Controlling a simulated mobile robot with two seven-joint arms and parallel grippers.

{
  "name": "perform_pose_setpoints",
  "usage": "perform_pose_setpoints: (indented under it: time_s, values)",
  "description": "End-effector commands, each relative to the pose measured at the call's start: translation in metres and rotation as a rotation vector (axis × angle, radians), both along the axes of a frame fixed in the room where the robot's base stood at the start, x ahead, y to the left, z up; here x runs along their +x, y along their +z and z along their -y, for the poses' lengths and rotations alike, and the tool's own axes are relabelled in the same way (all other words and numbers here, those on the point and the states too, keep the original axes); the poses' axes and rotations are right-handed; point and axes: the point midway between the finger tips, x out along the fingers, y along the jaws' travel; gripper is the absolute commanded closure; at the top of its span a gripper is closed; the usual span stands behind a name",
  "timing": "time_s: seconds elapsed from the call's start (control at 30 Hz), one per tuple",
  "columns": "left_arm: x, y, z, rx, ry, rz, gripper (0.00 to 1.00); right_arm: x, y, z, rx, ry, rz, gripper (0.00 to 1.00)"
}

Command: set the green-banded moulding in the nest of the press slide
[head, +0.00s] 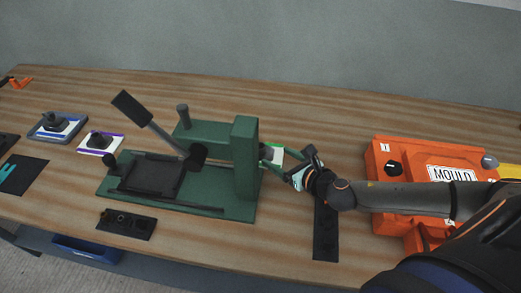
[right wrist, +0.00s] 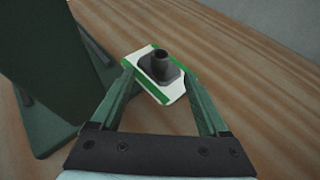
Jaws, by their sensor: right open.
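The green-banded moulding (right wrist: 143,54) is a white plate with green edges and a dark grey round stub. It appears to lie on the bench just right of the press, and in the head view (head: 275,151) it is partly hidden. My right gripper (right wrist: 158,70) is open, with one finger on each side of the moulding; I cannot tell if they touch it. The gripper also shows in the head view (head: 283,163). The green press (head: 244,165) has a raised lever and a dark slide (head: 150,177) on its left; its nest looks empty. My left gripper is not in view.
A blue-banded moulding (head: 47,133) on a grey tray and a purple-banded moulding (head: 87,147) lie left of the press. An orange MOULD case (head: 390,195) stands right, under my arm. Black strips lie before the press (head: 140,231) and beside it (head: 325,245).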

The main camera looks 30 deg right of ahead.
Motion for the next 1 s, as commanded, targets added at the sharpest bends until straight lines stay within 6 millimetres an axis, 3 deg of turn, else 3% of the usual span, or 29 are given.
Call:
perform_pose_setpoints:
  time_s: [0.2, 0.47, 0.8, 1.0]
  values:
    - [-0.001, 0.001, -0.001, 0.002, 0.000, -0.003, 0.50, 0.033, -0.013, -0.005, 0.003, -0.001, 0.002, 0.22]
    - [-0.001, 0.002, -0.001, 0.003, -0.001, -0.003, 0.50, 0.047, -0.019, -0.007, 0.001, 0.001, 0.001, 0.22]
    - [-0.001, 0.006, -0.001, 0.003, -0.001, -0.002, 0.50, 0.084, -0.033, -0.012, 0.001, 0.000, 0.000, 0.22]
    - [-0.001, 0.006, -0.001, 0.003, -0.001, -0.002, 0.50, 0.091, -0.037, -0.013, 0.001, 0.001, -0.001, 0.22]
